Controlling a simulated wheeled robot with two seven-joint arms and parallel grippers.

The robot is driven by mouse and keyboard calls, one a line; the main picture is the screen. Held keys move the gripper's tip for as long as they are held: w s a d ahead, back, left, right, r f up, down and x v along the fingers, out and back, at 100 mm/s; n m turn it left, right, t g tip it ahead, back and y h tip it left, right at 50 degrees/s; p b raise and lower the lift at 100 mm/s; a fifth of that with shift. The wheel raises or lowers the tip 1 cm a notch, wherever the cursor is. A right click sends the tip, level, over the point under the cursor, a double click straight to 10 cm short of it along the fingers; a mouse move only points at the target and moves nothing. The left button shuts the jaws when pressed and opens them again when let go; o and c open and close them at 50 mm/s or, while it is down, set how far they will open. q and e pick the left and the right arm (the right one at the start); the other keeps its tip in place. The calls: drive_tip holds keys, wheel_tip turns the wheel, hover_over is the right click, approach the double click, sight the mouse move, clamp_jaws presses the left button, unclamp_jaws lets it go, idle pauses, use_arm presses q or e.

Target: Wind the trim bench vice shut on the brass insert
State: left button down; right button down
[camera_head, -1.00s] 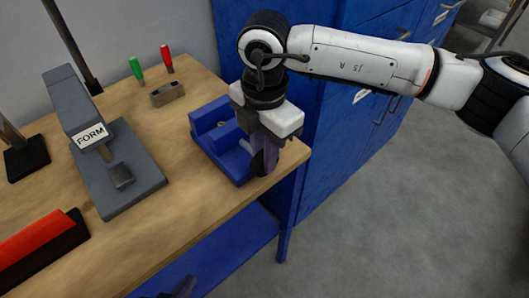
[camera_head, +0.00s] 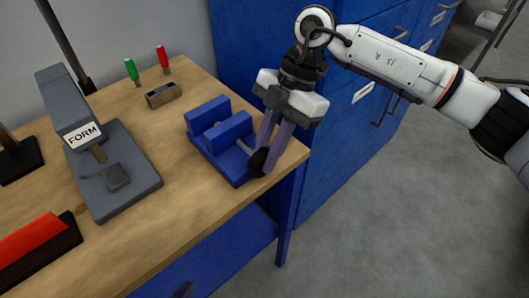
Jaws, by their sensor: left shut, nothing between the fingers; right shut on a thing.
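The blue bench vice (camera_head: 235,170) sits at the bench's right front edge, with two upright jaws and a screw running to a dark round handwheel (camera_head: 257,163). My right gripper (camera_head: 266,152) reaches down from above, and its purple fingers are shut on the handwheel. Between the jaws a small pale spot (camera_head: 217,124) shows, perhaps the brass insert; most of it is hidden, and I cannot tell whether both jaws touch it. My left gripper (camera_head: 185,291) shows only as a dark tip at the bottom edge, shut and empty, away from the vice.
A grey press marked FORM (camera_head: 112,185) stands left of the vice. A small metal block (camera_head: 163,95) and green (camera_head: 131,69) and red (camera_head: 163,58) handled tools are behind. A red bar (camera_head: 35,242) lies front left. Blue cabinets (camera_head: 345,130) stand right of the bench.

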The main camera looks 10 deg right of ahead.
drive_tip(key=shift+w+d+g+y, duration=0.1)
drive_tip(key=shift+g+y, duration=0.4)
drive_tip(key=shift+y, duration=0.2)
drive_tip(key=c, duration=1.6)
unclamp_jaws()
drive_tip(key=shift+c, duration=0.2)
drive_tip(key=b+v, duration=0.1)
drive_tip(key=v, duration=0.9)
drive_tip(key=shift+d, duration=0.15)
drive_tip(key=shift+w, duration=0.1)
